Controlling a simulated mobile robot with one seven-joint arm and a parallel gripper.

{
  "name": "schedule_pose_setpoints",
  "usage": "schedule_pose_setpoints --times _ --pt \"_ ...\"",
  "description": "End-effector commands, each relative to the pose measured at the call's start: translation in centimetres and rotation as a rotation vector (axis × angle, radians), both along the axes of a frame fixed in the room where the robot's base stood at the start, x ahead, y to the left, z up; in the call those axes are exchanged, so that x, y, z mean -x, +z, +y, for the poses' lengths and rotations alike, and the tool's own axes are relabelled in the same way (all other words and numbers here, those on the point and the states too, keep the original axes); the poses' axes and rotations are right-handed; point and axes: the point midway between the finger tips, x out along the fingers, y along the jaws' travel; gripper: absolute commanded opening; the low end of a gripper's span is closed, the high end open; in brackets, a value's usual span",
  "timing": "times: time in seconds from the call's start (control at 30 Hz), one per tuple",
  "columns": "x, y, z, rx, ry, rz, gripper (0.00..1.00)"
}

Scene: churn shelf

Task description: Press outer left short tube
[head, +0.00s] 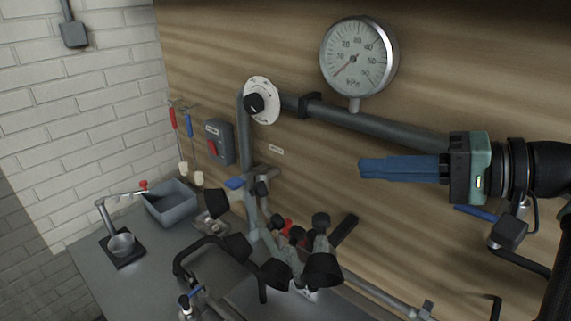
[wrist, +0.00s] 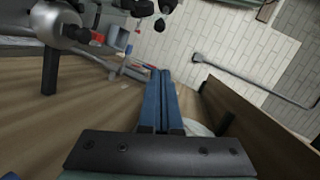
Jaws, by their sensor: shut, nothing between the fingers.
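My gripper (head: 364,168) is shut and empty, its blue fingers pointing left in front of the wooden wall, above and to the right of the cluster. In the wrist view its fingers (wrist: 162,75) lie side by side. A cluster of black rubber cups and metal parts hangs over the counter at lower centre: a leftmost cup (head: 216,204), a middle cup (head: 274,273) and a right cup (head: 322,270). A black curved tube (head: 200,241) arches at its left. I cannot tell which part is the outer left short tube. The gripper touches none of these parts.
A grey pipe (head: 400,130) with a pressure gauge (head: 359,57) and a white-and-black dial (head: 262,101) runs along the wall, close above the gripper. A grey control box (head: 219,142) is on the wall. A grey basin (head: 169,205) and a metal cup (head: 121,245) stand at left.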

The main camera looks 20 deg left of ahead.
Motion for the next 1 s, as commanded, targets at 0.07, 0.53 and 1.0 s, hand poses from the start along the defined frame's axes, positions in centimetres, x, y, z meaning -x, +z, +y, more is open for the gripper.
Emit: schedule_pose_setpoints --times 0.07,0.53,1.0 --pt "0.0 0.0 0.0 0.000 0.000 0.000 0.00" --pt "-0.5 -0.9 4.0 0.002 0.003 0.001 0.00" --pt "0.3 -3.5 11.4 0.000 -0.001 0.000 0.00"
